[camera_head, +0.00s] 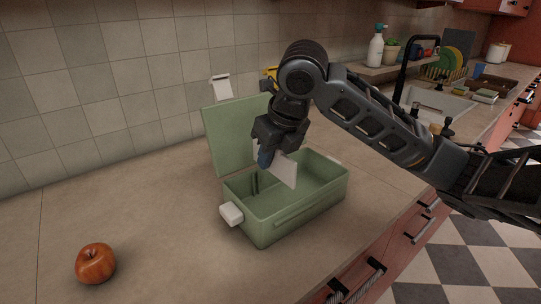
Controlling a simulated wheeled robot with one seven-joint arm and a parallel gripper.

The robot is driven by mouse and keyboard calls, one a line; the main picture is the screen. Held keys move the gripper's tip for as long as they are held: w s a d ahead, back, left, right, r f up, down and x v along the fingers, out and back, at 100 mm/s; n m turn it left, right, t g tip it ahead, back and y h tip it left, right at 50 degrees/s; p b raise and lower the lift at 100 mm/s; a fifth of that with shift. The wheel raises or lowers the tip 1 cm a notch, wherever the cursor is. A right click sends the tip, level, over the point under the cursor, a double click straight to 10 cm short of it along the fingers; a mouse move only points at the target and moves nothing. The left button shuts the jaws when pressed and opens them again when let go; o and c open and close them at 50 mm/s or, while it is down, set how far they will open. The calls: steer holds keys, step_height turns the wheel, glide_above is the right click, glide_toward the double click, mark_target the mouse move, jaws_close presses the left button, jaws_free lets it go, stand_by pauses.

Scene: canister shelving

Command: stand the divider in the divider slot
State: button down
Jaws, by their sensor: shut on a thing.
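A pale, flat divider (284,171) hangs tilted from my gripper (272,153), which is shut on it. Its lower part is over the open green box (297,225), near the box's back left part. A dark slot strip (255,184) shows on the inner wall at the left end of the box. The divider looks apart from that strip, but I cannot tell whether its lower edge touches the box. The green lid (229,140) stands open at the back. My gripper hides the divider's upper part.
A white latch (231,213) sticks out at the box's left end. The counter left of the box is mostly clear. A sink (437,100) and dish rack are at the back right.

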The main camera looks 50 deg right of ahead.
mark_target(279, 178)
steer(key=shift+f+b, duration=4.8)
steer(key=shift+f, duration=0.2)
steer(key=shift+f+b, duration=0.7)
steer(key=c, duration=0.9)
jaws_free()
steer(key=shift+r, duration=0.1)
steer(key=shift+v, duration=3.85)
steer(key=shift+p, duration=0.3)
